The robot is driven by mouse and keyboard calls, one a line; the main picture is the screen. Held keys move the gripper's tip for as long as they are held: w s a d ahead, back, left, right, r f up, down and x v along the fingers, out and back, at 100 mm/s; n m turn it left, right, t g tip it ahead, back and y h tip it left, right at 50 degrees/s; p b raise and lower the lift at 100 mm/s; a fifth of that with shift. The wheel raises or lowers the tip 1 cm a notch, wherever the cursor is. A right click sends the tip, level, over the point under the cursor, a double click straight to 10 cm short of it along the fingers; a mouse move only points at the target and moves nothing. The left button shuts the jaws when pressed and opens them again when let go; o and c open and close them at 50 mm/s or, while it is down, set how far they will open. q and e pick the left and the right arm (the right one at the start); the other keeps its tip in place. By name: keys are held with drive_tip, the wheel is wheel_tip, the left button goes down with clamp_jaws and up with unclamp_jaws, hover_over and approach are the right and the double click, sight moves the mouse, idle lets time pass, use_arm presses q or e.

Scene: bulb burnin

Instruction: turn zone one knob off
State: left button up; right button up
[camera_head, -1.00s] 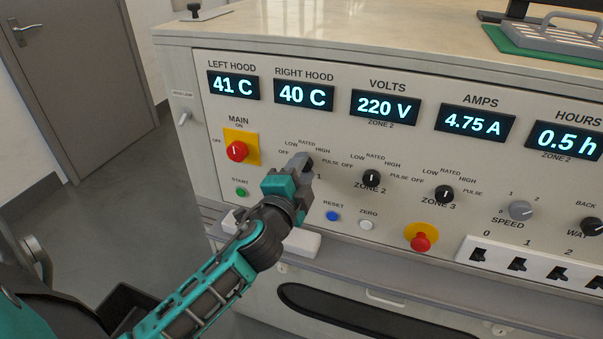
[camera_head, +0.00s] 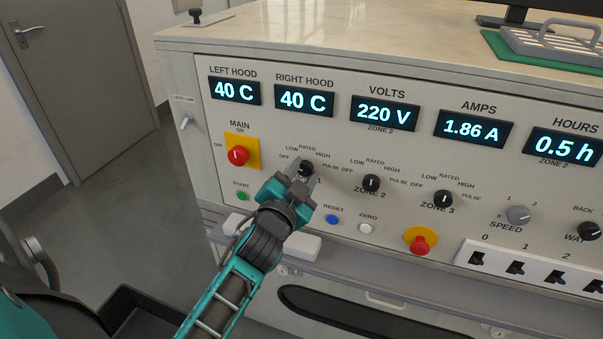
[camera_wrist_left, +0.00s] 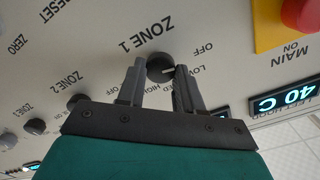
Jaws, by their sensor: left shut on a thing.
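The zone one knob (camera_head: 305,168) is a small black dial on the cream panel, below its OFF, LOW, RATED and HIGH marks. In the left wrist view the knob (camera_wrist_left: 159,66) shows a white pointer directed roughly toward LOW. My left gripper (camera_head: 302,175) reaches it from below, its arm coming up from the bottom. Its two grey fingers (camera_wrist_left: 160,72) are on either side of the knob, shut on it. The gripper covers part of the ZONE 1 label in the head view. My right gripper is not in view.
The zone 2 knob (camera_head: 371,183) and zone 3 knob (camera_head: 443,199) are to the right. The red main switch (camera_head: 238,156) is to the left. Reset (camera_head: 332,219) and zero (camera_head: 366,228) buttons are lower right. The amps display (camera_head: 473,130) reads 1.86 A.

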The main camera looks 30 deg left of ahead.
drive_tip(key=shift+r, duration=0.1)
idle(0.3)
use_arm(q)
drive_tip(key=o, duration=1)
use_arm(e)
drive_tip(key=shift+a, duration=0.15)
use_arm(q)
drive_tip(key=shift+o, duration=0.2)
drive_tip(key=shift+s, duration=0.1)
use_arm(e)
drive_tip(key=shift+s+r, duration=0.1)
